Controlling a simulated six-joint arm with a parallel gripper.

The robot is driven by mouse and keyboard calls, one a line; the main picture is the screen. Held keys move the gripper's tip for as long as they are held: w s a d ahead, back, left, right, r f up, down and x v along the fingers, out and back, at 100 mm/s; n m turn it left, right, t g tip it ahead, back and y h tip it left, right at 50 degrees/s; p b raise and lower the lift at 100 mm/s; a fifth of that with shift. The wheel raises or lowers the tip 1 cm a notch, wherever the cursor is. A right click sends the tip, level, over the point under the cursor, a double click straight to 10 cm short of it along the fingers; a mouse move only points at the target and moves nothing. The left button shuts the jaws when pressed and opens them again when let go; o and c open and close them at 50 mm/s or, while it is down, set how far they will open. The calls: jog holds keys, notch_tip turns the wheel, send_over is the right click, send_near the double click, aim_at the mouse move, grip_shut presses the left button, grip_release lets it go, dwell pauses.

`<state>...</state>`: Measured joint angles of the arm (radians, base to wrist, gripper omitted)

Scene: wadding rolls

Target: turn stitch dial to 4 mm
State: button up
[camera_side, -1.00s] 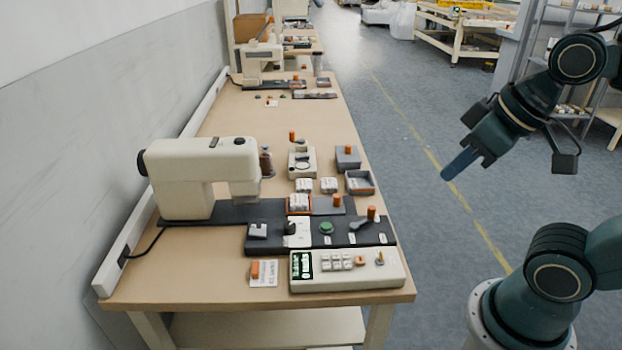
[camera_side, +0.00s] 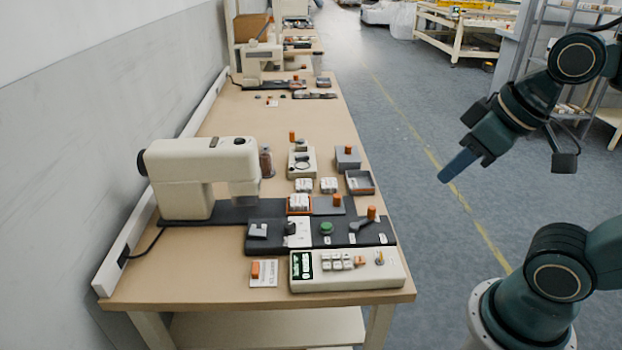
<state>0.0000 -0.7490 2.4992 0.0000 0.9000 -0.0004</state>
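A cream control box (camera_side: 345,279) sits at the front edge of the bench, with a green-lit display (camera_side: 302,265), several white keys and small orange-tan controls. One of these is a small knob (camera_side: 379,257) at the box's right. A round green knob (camera_side: 326,228) stands on the dark plate behind the box. I cannot tell which is the stitch dial, and no scale or setting is readable. My gripper (camera_side: 450,174), with blue fingers, hangs over the floor right of the bench, well apart from every control. The fingers overlap in this view, so their opening is hidden.
A cream sewing machine (camera_side: 200,165) stands at the left. An orange-topped lever (camera_side: 365,217) rises at the dark plate's right. Small white rolls (camera_side: 304,185), a grey tray (camera_side: 360,182) and orange-knobbed blocks stand behind. The space between my gripper and the bench is clear.

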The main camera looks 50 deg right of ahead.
jog(key=o, duration=0.6)
jog(key=shift+w+r, duration=0.15)
jog(key=shift+w, duration=0.2)
jog(key=n+g, duration=0.6)
jog(key=n, duration=0.1)
send_over(291, 224)
notch_tip(291, 224, down, 14)
jog(key=shift+w+d, duration=0.1)
jog(key=shift+w, duration=0.05)
jog(key=shift+f, duration=0.2)
notch_tip(291, 224, down, 14)
jog(key=shift+r, duration=0.15)
jog(key=shift+c, duration=0.3)
